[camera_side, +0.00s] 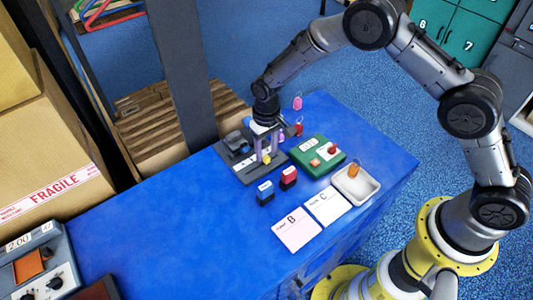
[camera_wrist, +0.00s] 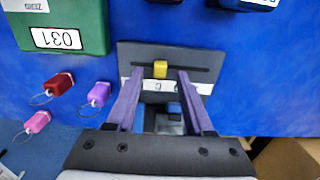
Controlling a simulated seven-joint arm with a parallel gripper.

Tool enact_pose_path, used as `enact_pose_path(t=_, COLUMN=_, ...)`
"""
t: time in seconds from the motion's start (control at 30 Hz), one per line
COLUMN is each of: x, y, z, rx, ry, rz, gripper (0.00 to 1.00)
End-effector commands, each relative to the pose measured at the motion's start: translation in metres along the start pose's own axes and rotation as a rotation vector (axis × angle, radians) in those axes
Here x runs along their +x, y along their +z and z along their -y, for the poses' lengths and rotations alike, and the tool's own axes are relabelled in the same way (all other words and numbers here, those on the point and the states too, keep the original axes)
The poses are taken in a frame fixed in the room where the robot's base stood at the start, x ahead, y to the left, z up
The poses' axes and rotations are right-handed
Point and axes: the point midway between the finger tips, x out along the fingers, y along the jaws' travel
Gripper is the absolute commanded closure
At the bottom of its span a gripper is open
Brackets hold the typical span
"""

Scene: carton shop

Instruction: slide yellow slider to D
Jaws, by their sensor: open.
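The yellow slider (camera_wrist: 160,69) is a small knob in a dark slot near the middle of a dark grey panel (camera_wrist: 205,57). In the side view the slider (camera_side: 266,159) shows low by my fingers. A white strip with letters runs along the slot; one or two letters show upside down in the wrist view, and my fingers hide others, so I cannot make out D. My gripper (camera_wrist: 158,78) is open, its purple fingers apart on either side of the slider. In the side view my gripper (camera_side: 267,155) points down over the panel (camera_side: 240,172). I cannot tell whether it touches the slider.
A green box (camera_side: 304,156) stands right of the panel. Blue (camera_side: 265,192) and red (camera_side: 289,177) stamps stand in front. Two cards (camera_side: 298,230) and a pale tray (camera_side: 370,187) lie nearer the front edge. Red (camera_wrist: 59,84), purple (camera_wrist: 99,94) and pink (camera_wrist: 37,122) tags lie behind.

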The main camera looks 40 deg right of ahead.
Motion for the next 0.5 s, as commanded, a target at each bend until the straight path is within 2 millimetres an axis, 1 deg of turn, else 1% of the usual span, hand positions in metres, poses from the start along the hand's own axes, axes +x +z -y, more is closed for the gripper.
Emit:
enact_pose_path(t=0.03, x=0.007, y=0.000, z=0.000, rx=0.000, ry=0.001, rz=0.002, gripper=0.47)
enact_pose_path(t=0.2, x=0.019, y=0.000, z=0.000, rx=0.000, ry=0.000, rz=0.000, gripper=0.47)
enact_pose_path(t=0.5, x=0.021, y=0.000, z=0.000, rx=0.000, ry=0.000, rz=-0.001, gripper=0.47)
